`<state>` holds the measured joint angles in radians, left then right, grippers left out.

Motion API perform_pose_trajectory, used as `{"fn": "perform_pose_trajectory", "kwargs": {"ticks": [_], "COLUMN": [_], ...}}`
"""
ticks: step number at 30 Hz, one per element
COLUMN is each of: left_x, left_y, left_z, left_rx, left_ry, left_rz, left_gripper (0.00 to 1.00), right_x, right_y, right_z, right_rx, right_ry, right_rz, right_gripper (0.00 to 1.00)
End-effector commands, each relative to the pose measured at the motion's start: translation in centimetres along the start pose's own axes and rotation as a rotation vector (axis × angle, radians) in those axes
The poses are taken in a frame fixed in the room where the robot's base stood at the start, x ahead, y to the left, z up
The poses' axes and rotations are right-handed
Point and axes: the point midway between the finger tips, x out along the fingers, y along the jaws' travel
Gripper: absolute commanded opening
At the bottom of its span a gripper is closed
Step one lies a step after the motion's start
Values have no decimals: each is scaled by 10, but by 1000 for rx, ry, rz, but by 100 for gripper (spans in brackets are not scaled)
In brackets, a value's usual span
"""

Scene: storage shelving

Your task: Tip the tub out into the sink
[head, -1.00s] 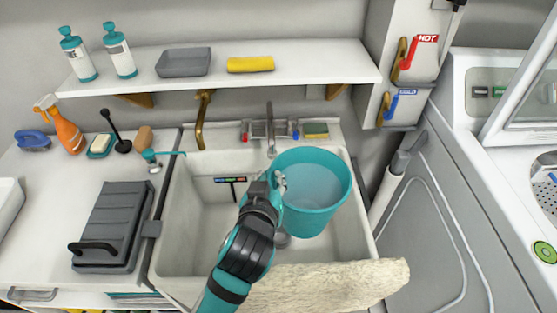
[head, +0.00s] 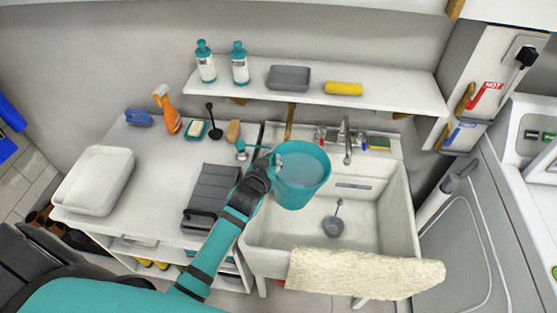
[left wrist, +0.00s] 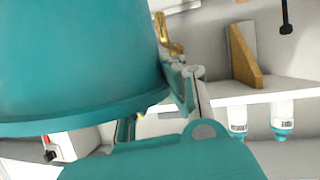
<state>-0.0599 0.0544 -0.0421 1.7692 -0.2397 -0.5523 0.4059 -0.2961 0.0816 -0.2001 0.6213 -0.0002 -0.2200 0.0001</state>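The teal tub (head: 300,180) is upright, with what looks like water inside, held above the left part of the white sink (head: 400,210). My left gripper (head: 272,168) is at the tub's left rim and appears shut on it. In the left wrist view the tub (left wrist: 75,60) fills the upper left, with the gripper (left wrist: 185,85) against its side. The sink's basin is visible to the right of the tub, with a grey round plunger-like thing (head: 334,226) in it. My right gripper is not in view.
A cream towel (head: 365,273) hangs over the sink's front edge. The tap (head: 347,140) stands at the back. A grey ribbed board (head: 212,198) and white tray (head: 95,180) lie on the left counter. A shelf (head: 390,90) with bottles is above.

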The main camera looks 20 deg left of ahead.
Motion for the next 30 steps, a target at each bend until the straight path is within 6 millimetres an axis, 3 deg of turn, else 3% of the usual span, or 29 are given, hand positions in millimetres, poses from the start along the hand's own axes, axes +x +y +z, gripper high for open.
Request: {"fn": "perform_pose_trajectory", "kwargs": {"ticks": [25,30], "left_x": [-32,-26], "left_y": [-38,-24], "left_z": [-63,-52], "left_rx": [543,642], "left_ry": [-76,-91], "left_rz": [-232,-273], "left_gripper": [0,0], "right_x": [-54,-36], "right_y": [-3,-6], "right_z": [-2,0], "right_rx": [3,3], "right_ry": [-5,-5], "right_rz": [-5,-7], "right_gripper": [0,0]}}
